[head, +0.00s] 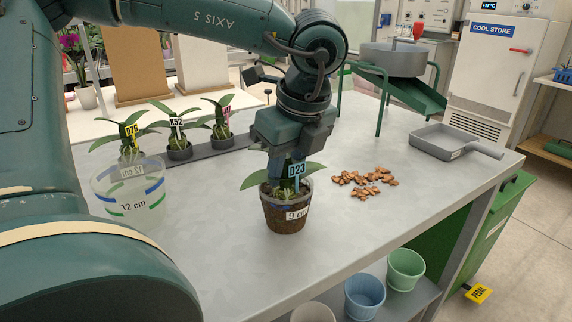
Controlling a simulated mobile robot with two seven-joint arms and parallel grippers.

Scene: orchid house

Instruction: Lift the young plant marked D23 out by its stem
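The young plant marked D23 (256,181) stands in a clear pot (286,215) labelled 9 cm, filled with dark bark, on the grey bench. Its blue D23 tag (297,169) stands upright at the stem. My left gripper (279,172) points straight down over this pot, with its fingers low among the leaves at the stem. The fingertips are partly hidden by the tag and leaves, so I cannot tell whether they are open or shut on the stem. The plant sits in the pot. My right gripper is not in view.
A larger clear 12 cm pot (129,207) stands at left. Plants D78 (131,134), K52 (178,128) and another tagged plant (222,115) stand behind. Bark pieces (364,181) lie right of the pot; a grey scoop tray (446,141) lies farther right. Coloured pots (405,268) sit below the bench's front edge.

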